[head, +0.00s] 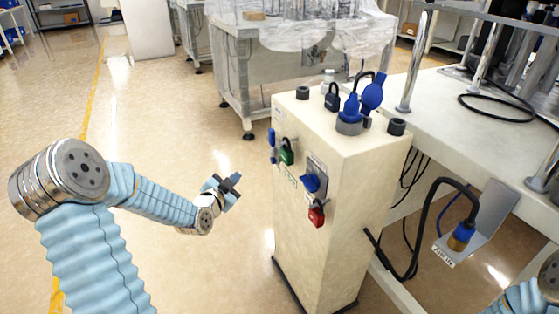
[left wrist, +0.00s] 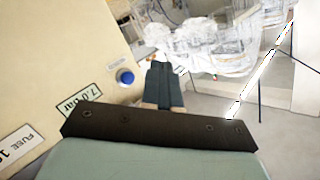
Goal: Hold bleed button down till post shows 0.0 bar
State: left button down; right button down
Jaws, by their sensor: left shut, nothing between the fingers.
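The cream post (head: 342,235) stands right of centre in the head view. In the left wrist view its face (left wrist: 50,45) carries a round blue button (left wrist: 125,77) in a light ring. Beside the button a green-edged label (left wrist: 75,104) reads 7.0 bar. I cannot make out the button in the head view. My left gripper (head: 232,186) is left of the post, apart from it, and shut with nothing in it. In the left wrist view its closed fingertips (left wrist: 163,68) are right of the button and do not touch it. My right gripper is out of view.
The post carries a green padlock (head: 287,153), a red padlock (head: 317,216), a blue switch (head: 311,183) and plugs on top. A bench (head: 450,115) and cables are at right. Floor left of the post is clear.

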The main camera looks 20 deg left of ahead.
aim_at(273, 160)
pick_arm(q)
jog(key=shift+a+r+t, duration=0.3)
jog(key=shift+r, duration=0.5)
jog(key=shift+w, duration=0.1)
jog(key=w+d, duration=0.5)
jog(key=w, duration=0.1)
jog(key=shift+w+d, duration=0.35)
dwell(1.6)
